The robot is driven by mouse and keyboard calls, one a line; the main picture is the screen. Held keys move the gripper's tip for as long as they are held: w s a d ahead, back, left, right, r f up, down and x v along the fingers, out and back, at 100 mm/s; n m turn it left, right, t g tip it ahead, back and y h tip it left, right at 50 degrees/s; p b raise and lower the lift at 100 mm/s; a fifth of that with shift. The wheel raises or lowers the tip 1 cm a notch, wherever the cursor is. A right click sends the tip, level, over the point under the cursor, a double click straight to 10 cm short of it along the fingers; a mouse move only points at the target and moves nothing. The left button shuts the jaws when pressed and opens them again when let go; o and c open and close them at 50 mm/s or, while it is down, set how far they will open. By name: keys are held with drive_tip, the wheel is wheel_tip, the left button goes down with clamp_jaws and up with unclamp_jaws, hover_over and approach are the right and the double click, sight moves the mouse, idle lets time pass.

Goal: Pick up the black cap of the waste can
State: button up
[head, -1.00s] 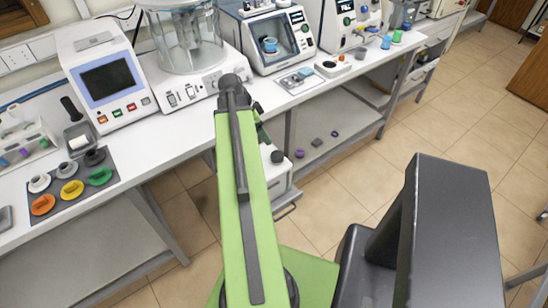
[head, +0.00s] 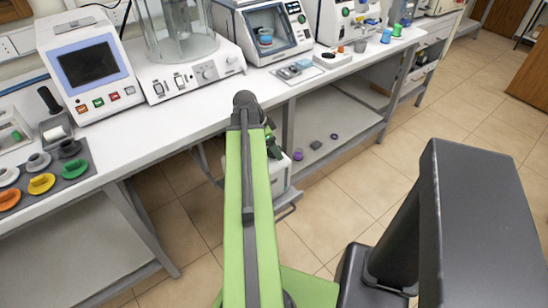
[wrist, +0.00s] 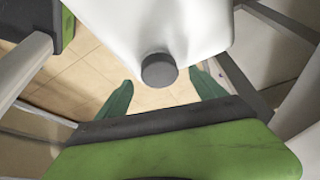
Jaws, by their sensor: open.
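The waste can is a white container, large at the top of the wrist view (wrist: 150,25). Its black cap (wrist: 158,70) is a short dark round knob on the near side of the can. My gripper (wrist: 161,78) is open, with one green finger on each side of the cap in the picture. I see a gap between each finger and the cap, and cannot tell the depth between them. In the head view the can (head: 281,177) stands below the bench, partly hidden behind my green arm.
The white bench (head: 180,123) runs above the can, with a screen device (head: 88,68) and other instruments on it. A bench leg (head: 143,225) stands to the left. Small purple pieces (head: 298,155) lie on the lower shelf at right. The tiled floor (head: 340,220) is clear.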

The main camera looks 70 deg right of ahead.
drive_tip(key=shift+x, duration=0.75)
drive_tip(key=shift+r, duration=0.15)
drive_tip(key=c, duration=1.4)
